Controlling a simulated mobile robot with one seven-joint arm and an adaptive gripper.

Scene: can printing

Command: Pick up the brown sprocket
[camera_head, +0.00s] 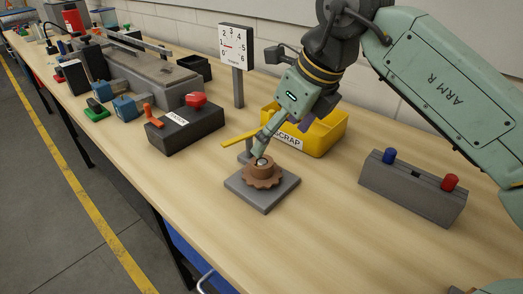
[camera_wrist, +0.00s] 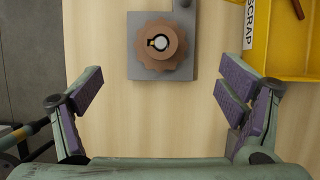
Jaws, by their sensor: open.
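The brown sprocket (camera_head: 263,174) sits on a square grey plate (camera_head: 276,196) on the workbench, with a pale round post end showing in its bore. In the wrist view the sprocket (camera_wrist: 161,45) lies flat on the grey plate (camera_wrist: 135,69) at the top centre. My gripper (camera_wrist: 162,98) is open and empty, its purple finger pads spread wide to left and right below the sprocket in that picture. In the head view part of my arm is over the bench behind the sprocket, and the fingers are only partly seen.
A yellow SCRAP bin (camera_head: 322,132) stands just behind the plate. A dial gauge on a post (camera_head: 238,84) is behind it to the left. A dark box with a red knob (camera_head: 186,128) is left. A grey block with blue and red pegs (camera_head: 412,189) is right. The front bench is clear.

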